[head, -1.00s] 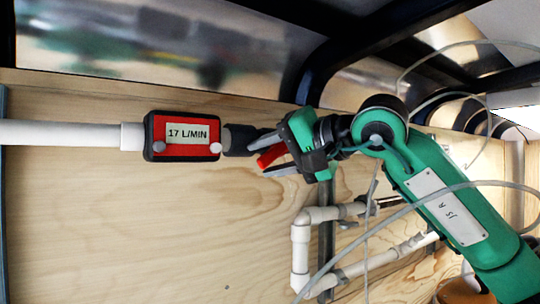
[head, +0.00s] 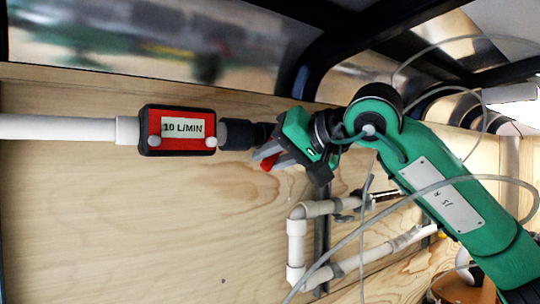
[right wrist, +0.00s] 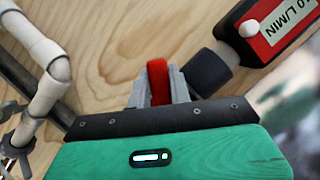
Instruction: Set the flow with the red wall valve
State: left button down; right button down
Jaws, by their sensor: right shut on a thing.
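The red valve handle (head: 268,164) shows between the fingers of my right gripper (head: 268,158). In the right wrist view the red handle (right wrist: 157,82) stands between the two grey fingers, and my right gripper (right wrist: 160,88) is shut on it. The valve body is mostly hidden behind the gripper. The red and black flow meter (head: 180,131) is left of the gripper on the pipe and reads 10 L/MIN. Part of the meter (right wrist: 275,30) also shows in the right wrist view. My left gripper is not in view.
A white pipe (head: 60,128) runs into the meter from the left. White elbow pipes (head: 297,245) stand below the gripper on the plywood wall (head: 120,220). A dark frame bar (head: 290,75) passes above. Loose grey hoses cross my right arm.

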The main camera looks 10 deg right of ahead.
jog(key=c, duration=1.3)
grip_release()
jog(key=shift+w, duration=0.1)
jog(key=b+v, duration=0.5)
jog(key=v, duration=0.8)
jog(key=shift+s+d, duration=0.25)
jog(key=shift+s, duration=0.1)
